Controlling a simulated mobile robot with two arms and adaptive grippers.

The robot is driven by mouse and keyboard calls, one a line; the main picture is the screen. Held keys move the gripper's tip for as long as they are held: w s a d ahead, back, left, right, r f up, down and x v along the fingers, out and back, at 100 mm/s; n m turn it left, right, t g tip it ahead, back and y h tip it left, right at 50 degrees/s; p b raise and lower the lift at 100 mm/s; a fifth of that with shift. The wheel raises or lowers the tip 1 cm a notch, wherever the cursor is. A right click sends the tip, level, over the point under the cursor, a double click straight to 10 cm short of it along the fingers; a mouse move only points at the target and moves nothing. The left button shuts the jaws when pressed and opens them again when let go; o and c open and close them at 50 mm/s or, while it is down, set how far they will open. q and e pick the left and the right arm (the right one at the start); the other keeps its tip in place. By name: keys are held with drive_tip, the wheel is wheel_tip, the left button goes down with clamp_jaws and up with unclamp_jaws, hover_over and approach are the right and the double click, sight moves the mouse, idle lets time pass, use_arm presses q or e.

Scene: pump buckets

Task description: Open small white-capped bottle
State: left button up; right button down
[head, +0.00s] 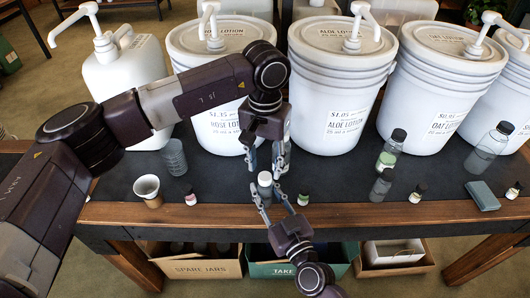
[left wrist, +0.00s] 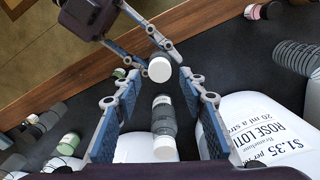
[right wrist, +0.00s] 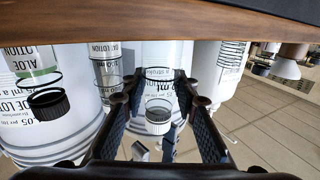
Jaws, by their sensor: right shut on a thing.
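The small white-capped bottle (head: 265,179) stands upright near the table's front edge. Its white cap shows in the left wrist view (left wrist: 159,68), and its clear body in the right wrist view (right wrist: 160,88). My right gripper (head: 272,200) reaches in from the front and is shut on the bottle's body, below the cap. My left gripper (head: 268,163) points down from above, its fingers apart, just above and behind the cap, not closed on it. In the left wrist view a grey bottle (left wrist: 163,118) with a pale end shows between the left fingers.
White lotion buckets (head: 337,85) stand in a row behind. A paper cup (head: 148,190), clear cups (head: 174,157) and a tiny dark-capped bottle (head: 190,195) are left. Another tiny bottle (head: 303,199) stands close right of my grippers. Taller dark-capped bottles (head: 488,147) stand farther right.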

sight(265, 176)
use_arm(q)
drive_tip(key=shift+f, duration=1.65)
